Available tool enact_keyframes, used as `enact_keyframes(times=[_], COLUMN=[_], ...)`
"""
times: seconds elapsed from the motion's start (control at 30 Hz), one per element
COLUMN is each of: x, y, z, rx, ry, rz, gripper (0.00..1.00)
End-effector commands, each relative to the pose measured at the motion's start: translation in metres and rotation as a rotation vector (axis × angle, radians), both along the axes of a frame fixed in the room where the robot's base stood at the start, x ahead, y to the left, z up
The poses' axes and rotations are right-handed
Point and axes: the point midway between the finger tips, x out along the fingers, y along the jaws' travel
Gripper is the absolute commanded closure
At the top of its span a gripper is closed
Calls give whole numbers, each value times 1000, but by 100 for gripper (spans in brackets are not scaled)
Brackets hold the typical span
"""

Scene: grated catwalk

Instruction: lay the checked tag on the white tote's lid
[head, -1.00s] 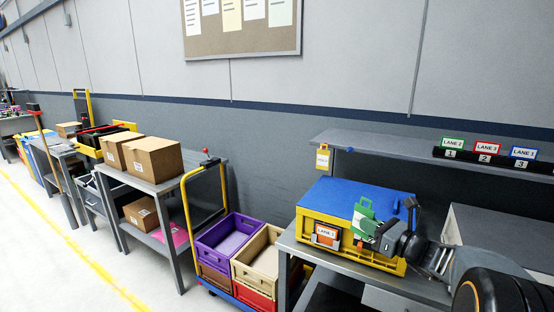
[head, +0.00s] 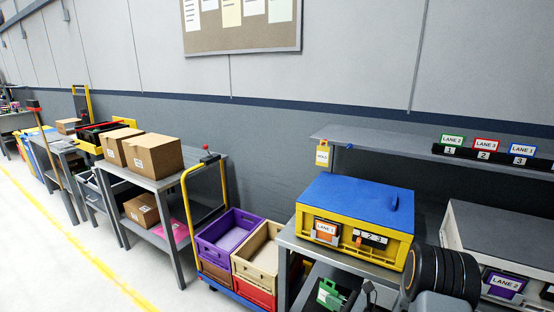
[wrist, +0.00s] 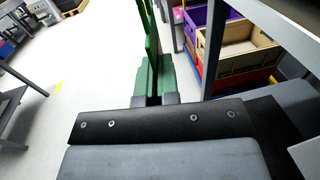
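A green tag with a white label (head: 330,293) shows low in the head view, in front of the workbench; its print is too small to read, so I cannot confirm it is the checked tag. My gripper (wrist: 156,98) is shut on it in the wrist view, where the green piece (wrist: 151,50) stands on edge, upright between the fingers.
A yellow tote (head: 296,222) with a blue lid (head: 355,200) stands left of the white tote. A shelf (head: 390,146) with lane cards runs above, with a yellow tag (head: 322,155) hanging from it. A cart with purple (head: 210,252) and tan crates (head: 245,265) is at left.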

Motion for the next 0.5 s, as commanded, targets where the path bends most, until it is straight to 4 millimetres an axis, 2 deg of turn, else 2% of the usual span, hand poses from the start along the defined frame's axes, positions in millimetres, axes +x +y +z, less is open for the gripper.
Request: enact_keyframes(times=[0.3,0.5], x=[3,-3], y=[-8,-5], z=[-3,-5], rx=[-1,-1], ry=[4,3], rz=[-312,-422], gripper=[100,100])
